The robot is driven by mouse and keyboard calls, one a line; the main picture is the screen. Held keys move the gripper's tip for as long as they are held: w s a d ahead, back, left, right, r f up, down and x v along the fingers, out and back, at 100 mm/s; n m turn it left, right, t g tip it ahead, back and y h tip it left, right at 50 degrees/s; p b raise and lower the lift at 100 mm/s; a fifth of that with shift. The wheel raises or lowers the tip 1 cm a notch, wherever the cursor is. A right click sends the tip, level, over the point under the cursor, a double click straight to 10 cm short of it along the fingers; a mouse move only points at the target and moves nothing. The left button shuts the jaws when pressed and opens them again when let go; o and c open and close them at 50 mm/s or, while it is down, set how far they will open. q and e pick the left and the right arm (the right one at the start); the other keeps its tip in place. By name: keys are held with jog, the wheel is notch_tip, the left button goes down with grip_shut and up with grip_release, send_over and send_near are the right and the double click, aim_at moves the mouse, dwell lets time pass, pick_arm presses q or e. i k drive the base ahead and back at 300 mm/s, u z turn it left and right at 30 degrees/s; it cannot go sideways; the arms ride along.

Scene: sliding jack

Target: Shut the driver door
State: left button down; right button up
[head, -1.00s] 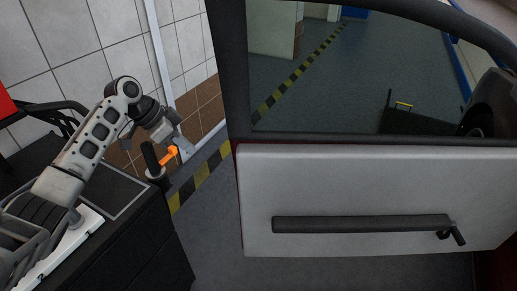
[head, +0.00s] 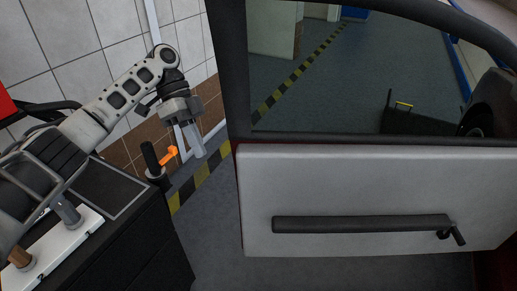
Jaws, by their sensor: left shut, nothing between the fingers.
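The driver door (head: 350,180) fills the right half of the head view, its pale inner panel facing me. It stands open, with a dark window frame above. A long dark grab bar (head: 350,223) runs across the panel, with a small dark lever (head: 453,234) at its right end. My left gripper (head: 194,154) points downward, left of the door's left edge and apart from it. It is shut and empty. My right gripper is not in view.
A dark cabinet (head: 125,240) stands at the lower left, with a black-handled tool (head: 152,160) and an orange piece (head: 171,154) near its far corner. A tiled wall (head: 110,28) is behind. Yellow-black floor tape (head: 205,178) runs between cabinet and door.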

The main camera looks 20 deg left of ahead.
aim_at(301, 194)
jog(key=i, duration=1)
